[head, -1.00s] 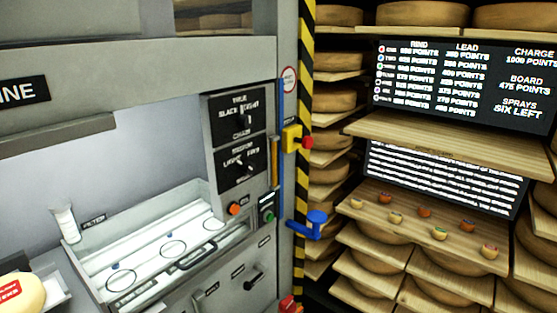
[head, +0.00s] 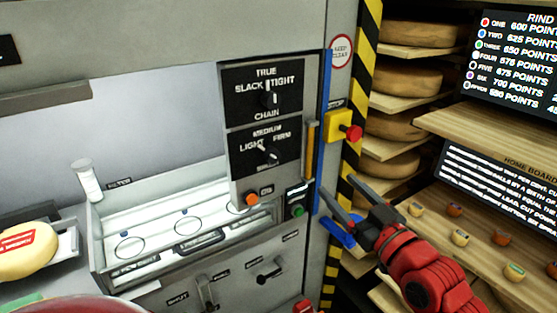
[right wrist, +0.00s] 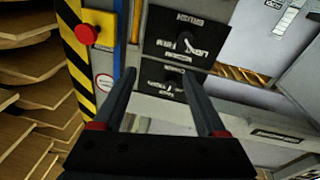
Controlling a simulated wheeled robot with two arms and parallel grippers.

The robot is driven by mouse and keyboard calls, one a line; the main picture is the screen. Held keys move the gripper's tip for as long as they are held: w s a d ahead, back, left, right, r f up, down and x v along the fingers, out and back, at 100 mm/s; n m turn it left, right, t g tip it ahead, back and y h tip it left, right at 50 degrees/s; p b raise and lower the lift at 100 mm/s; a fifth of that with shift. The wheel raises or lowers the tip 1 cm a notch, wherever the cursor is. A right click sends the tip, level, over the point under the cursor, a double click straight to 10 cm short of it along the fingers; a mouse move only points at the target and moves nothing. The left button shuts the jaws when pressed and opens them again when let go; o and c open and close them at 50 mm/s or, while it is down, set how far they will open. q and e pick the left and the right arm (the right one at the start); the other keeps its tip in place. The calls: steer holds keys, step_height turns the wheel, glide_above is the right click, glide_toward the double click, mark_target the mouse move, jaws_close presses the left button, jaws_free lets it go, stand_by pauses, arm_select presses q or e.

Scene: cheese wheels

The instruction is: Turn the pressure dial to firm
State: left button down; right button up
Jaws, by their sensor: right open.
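The pressure dial (head: 272,156) is the lower black knob on the machine's control panel, with LIGHT, MEDIUM and FIRM around it. Its handle looks slanted toward the upper left, on the LIGHT side, but is small. My right gripper (head: 337,187) is open and empty, to the right of and below the dial, apart from it, near the blue lever. In the right wrist view the panel looks upside down; the dial (right wrist: 191,46) is beyond and above my open fingertips (right wrist: 157,76). My left gripper is not in view.
The chain dial (head: 268,97) is directly above. An orange button (head: 251,199) and green button (head: 298,211) are below. A yellow box with a red button (head: 344,127), a blue lever (head: 337,232) and a striped post (head: 366,62) stand right of the panel. Cheese shelves (head: 410,105) are farther right.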

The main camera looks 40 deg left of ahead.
mark_target(275, 158)
steer(key=w+a+p, duration=0.1)
steer(key=a, duration=0.4)
steer(key=w+a+n+g+p, duration=0.1)
steer(key=a+p, duration=0.1)
steer(key=a, duration=0.4)
steer(key=w+a+n+g+p, duration=0.1)
steer(key=a, duration=0.4)
steer(key=shift+a+f, duration=0.25)
steer(key=shift+a, duration=0.15)
steer(key=shift+p+x, duration=0.3)
steer(key=shift+x, duration=0.5)
steer(key=shift+f, duration=0.15)
steer(key=shift+d, duration=0.1)
jaws_close()
